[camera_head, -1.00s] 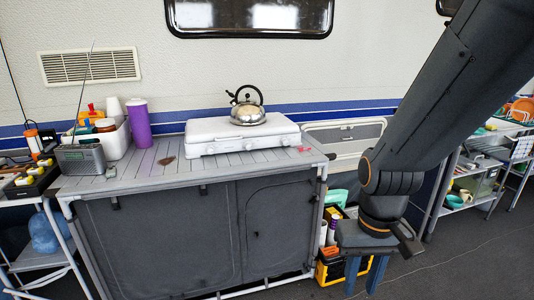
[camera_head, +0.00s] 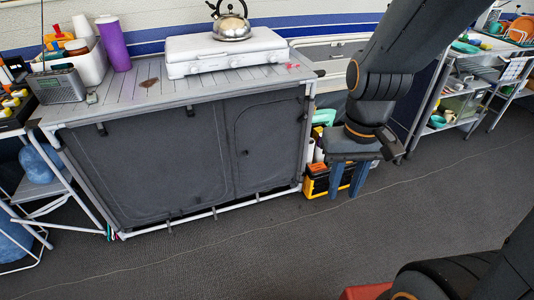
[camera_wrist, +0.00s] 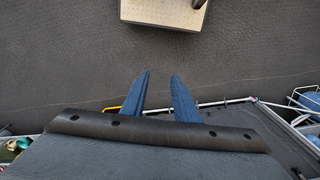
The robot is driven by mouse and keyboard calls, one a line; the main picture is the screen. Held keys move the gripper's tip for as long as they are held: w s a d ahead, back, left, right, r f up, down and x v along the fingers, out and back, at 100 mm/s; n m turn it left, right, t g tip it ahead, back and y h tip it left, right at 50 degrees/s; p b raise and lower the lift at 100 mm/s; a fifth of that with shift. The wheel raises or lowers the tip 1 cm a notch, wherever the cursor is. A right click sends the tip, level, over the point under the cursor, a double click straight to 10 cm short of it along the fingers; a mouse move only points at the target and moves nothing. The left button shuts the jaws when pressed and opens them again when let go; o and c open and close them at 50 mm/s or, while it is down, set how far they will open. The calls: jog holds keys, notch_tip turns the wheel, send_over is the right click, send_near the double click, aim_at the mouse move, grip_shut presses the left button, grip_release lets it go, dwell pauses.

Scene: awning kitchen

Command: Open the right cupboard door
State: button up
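The right cupboard door (camera_head: 268,148) is a dark grey panel with a rounded outline on the front of the cupboard under the counter. It looks closed. A small dark knob (camera_head: 245,153) sits near its left edge. My gripper (camera_head: 347,190) hangs to the right of the cupboard, apart from the door, with its two blue fingers pointing down. In the wrist view the fingers (camera_wrist: 161,78) are spread with an empty gap between them, so it is open. The door cannot be made out in the wrist view.
A white stove (camera_head: 225,53) with a metal kettle (camera_head: 232,27) stands on the counter (camera_head: 150,88). A shelf rack (camera_head: 468,90) is at the right. The floor in front of the cupboard is clear.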

jog(key=w+a+f+t+b, duration=0.35)
jog(key=w+f+b, duration=0.85)
jog(key=w, duration=0.6)
jog(key=n+t+y+b, duration=0.4)
jog(key=t+b, duration=1)
jog(key=b, duration=1.5)
send_near(246, 150)
jog(key=shift+m+y, duration=0.4)
jog(key=shift+y, duration=0.1)
jog(key=shift+b+x, duration=2)
jog(key=shift+x, duration=0.95)
jog(key=shift+d, duration=0.2)
jog(key=shift+f, duration=0.1)
grip_shut()
